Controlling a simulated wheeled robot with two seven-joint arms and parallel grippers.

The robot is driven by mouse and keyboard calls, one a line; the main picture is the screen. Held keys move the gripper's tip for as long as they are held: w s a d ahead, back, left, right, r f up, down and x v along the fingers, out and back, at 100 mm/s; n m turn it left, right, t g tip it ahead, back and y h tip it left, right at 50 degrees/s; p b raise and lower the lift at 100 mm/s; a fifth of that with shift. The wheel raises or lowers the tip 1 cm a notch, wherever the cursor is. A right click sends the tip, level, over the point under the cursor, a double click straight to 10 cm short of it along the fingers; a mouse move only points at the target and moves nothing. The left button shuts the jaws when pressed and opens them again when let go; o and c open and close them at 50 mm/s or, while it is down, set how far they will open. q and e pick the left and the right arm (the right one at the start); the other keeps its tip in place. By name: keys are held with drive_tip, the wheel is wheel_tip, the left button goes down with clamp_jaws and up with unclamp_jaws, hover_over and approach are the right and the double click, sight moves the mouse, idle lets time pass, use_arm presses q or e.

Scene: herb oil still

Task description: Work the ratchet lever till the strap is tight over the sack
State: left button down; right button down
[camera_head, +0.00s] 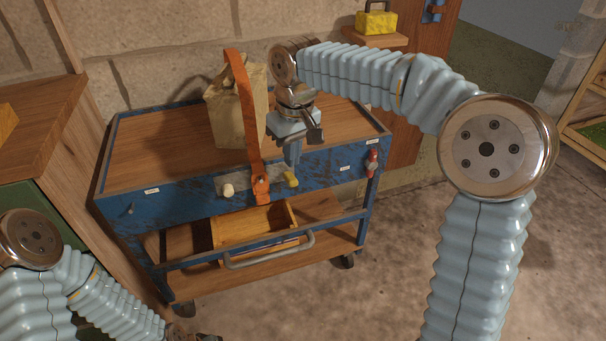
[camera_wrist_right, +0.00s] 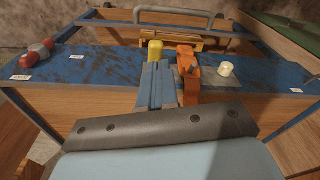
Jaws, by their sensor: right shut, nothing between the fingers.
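A tan sack (camera_head: 225,115) stands on the cart's wooden top. An orange strap (camera_head: 246,118) arches over it, its upper bend standing above the sack, and runs down to an orange ratchet (camera_head: 261,189) on the cart's front. The ratchet also shows in the wrist view (camera_wrist_right: 188,72). A yellow grip (camera_head: 291,179), seemingly the ratchet lever's, sticks out to its right; it also shows in the wrist view (camera_wrist_right: 154,49). My right gripper (camera_head: 292,161) is shut and empty, its tips close to the yellow grip. Whether they touch it is unclear.
A white knob (camera_head: 228,190) sits left of the ratchet. The blue cart (camera_head: 330,180) has a red fitting (camera_head: 373,160) at its right corner, with a wooden drawer (camera_head: 252,226) and grey handle (camera_head: 270,252) below. The cart top right of the sack is mostly clear.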

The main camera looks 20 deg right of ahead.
sight(294, 179)
drive_tip(key=shift+s+d+r, duration=0.1)
drive_tip(key=shift+d+r, duration=0.25)
drive_tip(key=shift+r, duration=0.25)
use_arm(q)
drive_tip(key=shift+d, duration=0.25)
